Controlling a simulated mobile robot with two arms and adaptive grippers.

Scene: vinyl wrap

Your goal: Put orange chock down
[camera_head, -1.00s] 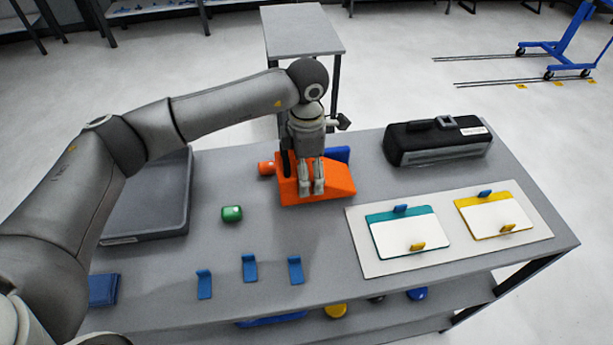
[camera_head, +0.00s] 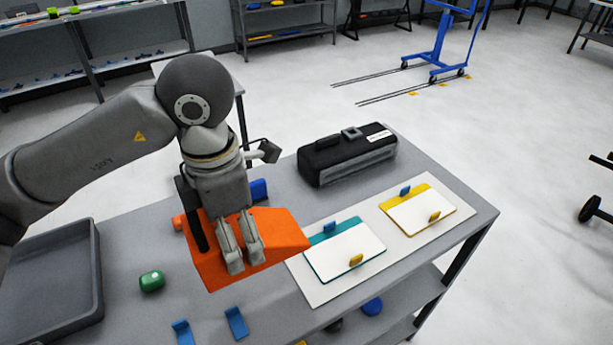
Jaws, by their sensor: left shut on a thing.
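The orange chock (camera_head: 281,232) is a wedge-shaped block in the middle of the head view. My left gripper (camera_head: 241,258) comes down on it from above and is shut on it, with its fingers against the near side. The chock appears raised above the grey table (camera_head: 150,228) and covers part of the white board's left edge. Its far left part is hidden behind the gripper. My right gripper is not in view.
A white board (camera_head: 318,290) with a teal-edged card (camera_head: 345,252) and a yellow-edged card (camera_head: 425,212) lies to the right. A black case (camera_head: 345,158) stands behind. A grey tray (camera_head: 50,285) and a green object (camera_head: 152,281) are left. Blue clips (camera_head: 236,323) lie in front.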

